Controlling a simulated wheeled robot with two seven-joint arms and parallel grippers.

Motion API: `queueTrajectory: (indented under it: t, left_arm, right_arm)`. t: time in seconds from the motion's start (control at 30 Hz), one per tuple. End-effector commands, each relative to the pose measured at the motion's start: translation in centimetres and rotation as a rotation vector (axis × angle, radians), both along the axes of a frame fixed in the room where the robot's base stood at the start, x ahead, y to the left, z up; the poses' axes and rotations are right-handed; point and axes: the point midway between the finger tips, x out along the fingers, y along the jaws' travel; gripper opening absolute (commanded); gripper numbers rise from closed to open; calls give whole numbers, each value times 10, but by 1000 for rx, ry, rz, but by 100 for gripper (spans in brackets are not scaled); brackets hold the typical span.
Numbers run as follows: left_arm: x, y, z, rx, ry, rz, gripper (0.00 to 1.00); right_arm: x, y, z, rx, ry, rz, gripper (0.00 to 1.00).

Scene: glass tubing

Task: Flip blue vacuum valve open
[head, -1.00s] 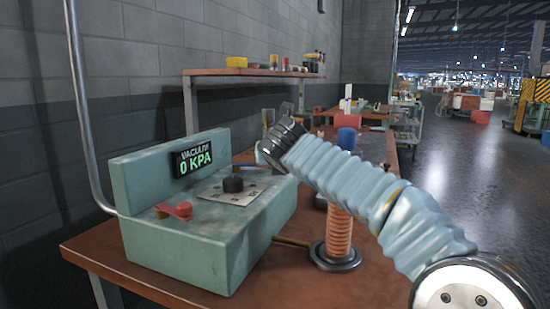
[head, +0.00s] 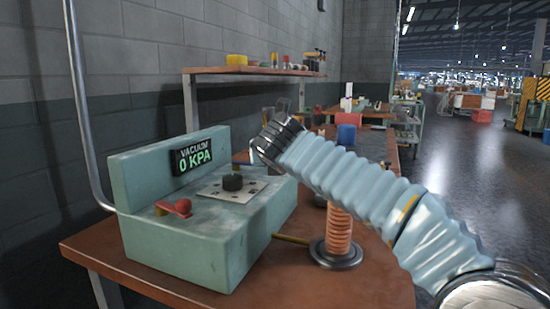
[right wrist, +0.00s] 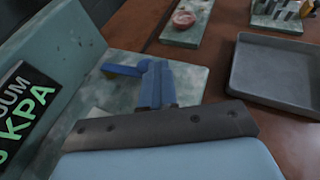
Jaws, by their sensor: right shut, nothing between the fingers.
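The blue valve shows in the right wrist view as a blue lever (right wrist: 121,70) lying flat on a pale green block. My right gripper (right wrist: 150,66) is shut and empty, its blue fingers just right of the lever. The fingertips overlap the lever's right end in the picture; I cannot tell whether they touch. The box's display (head: 192,157) reads "VACUUM 0 KPA". My left gripper is not in view.
An orange coil post (head: 338,232) stands near my forearm. In the right wrist view a grey tray (right wrist: 262,92) lies to the right, and a red round piece (right wrist: 183,19) sits farther back.

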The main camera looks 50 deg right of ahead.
Motion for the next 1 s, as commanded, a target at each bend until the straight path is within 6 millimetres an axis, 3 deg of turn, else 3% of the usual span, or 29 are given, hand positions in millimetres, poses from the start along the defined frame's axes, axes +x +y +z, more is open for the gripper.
queueTrajectory:
  t: [0.3,0.5,1.0]
  left_arm:
    - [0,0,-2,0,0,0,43]
    - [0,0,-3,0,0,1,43]
    - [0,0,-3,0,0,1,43]
  right_arm:
    - [-54,43,30,-3,-11,-2,0]
    - [-76,61,40,-3,-7,-8,0]
    - [-84,66,44,-1,-4,-12,0]
